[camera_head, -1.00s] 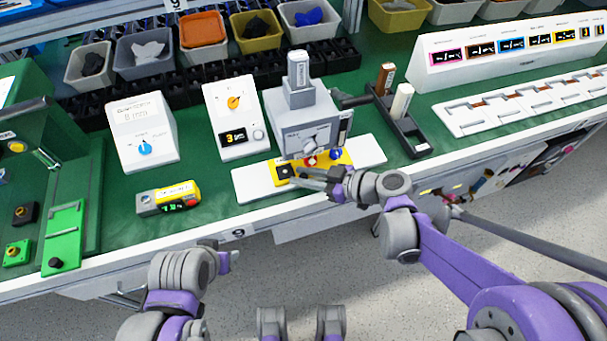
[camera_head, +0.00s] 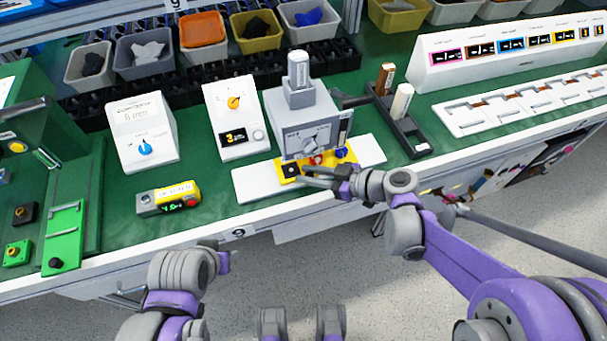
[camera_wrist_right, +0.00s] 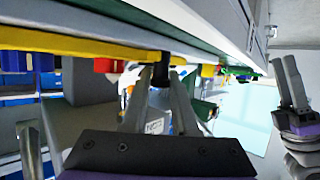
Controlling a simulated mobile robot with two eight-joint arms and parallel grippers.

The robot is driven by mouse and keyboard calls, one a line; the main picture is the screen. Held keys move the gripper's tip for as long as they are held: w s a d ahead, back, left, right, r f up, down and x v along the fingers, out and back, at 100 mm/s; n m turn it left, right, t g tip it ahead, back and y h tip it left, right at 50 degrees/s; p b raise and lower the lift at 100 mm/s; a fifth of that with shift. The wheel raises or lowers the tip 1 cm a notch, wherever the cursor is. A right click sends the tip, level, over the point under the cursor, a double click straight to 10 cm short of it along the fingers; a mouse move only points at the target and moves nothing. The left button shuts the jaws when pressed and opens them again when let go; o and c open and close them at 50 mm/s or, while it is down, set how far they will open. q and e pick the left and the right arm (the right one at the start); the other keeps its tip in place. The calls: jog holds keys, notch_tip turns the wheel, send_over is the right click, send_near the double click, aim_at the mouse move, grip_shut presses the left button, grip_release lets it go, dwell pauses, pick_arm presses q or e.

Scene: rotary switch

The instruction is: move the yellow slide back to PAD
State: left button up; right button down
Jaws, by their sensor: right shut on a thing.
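The yellow slide (camera_head: 279,170) lies on a white base (camera_head: 250,184) below the grey press-like machine (camera_head: 305,115). It carries a black square, a red part and a blue part. My right gripper (camera_head: 306,175) reaches its front edge from the right. In the right wrist view the fingers (camera_wrist_right: 162,82) are shut on a black knob (camera_wrist_right: 162,66) below the yellow strip (camera_wrist_right: 80,42). No PAD marking can be read. My left gripper (camera_head: 228,261) is low, left of the slide and apart from the bench things; its opening is unclear.
A white box with a yellow dial (camera_head: 235,117) stands left of the machine. A dark rack with two bottles (camera_head: 402,125) stands on the right. Green bench surface is free between them.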

jog(key=d, duration=0.2)
jog(key=w+d, duration=0.2)
jog(key=d, duration=0.1)
jog(key=shift+d, duration=0.35)
jog(key=c, duration=1)
grip_release()
jog(key=shift+c, duration=0.2)
jog(key=o, duration=0.4)
jog(key=shift+d, duration=0.1)
jog(key=shift+c, duration=0.2)
jog(key=shift+s, duration=0.1)
jog(key=p+v, duration=0.1)
jog(key=v, duration=0.9)
jog(key=shift+s+d, duration=0.2)
jog(key=shift+d, duration=0.1)
jog(key=shift+r, duration=0.15)
